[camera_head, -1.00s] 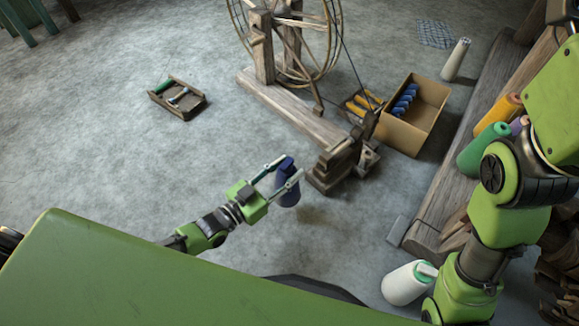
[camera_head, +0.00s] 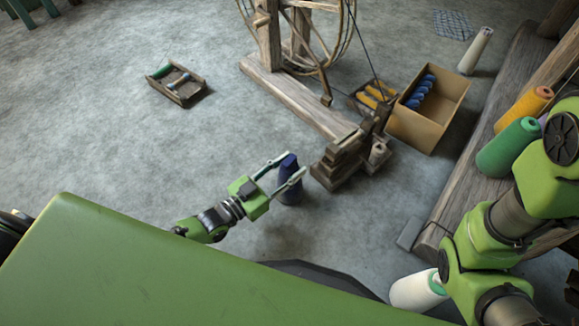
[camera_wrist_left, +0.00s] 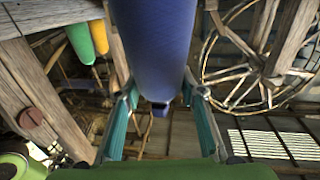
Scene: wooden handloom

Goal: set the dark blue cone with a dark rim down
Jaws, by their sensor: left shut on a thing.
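The dark blue cone (camera_head: 289,188) is held between the fingers of my left gripper (camera_head: 296,163), near the middle of the head view. It looks roughly upright, and a dark shadow lies on the floor below and to its left. Whether its base touches the floor I cannot tell. In the left wrist view the cone (camera_wrist_left: 152,45) fills the top middle, between the two fingers of the left gripper (camera_wrist_left: 163,108). Its dark rim is not clear in either view. My right arm shows at the right of the head view, but its gripper is out of view.
A wooden spinning wheel base (camera_head: 300,105) stands just beyond, its stepped end block (camera_head: 335,172) close right of the cone. A cardboard box (camera_head: 430,125) with blue spools is farther right. A small wooden tray (camera_head: 188,98) is far left. A white cone (camera_head: 412,291) lies front right. Floor left is clear.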

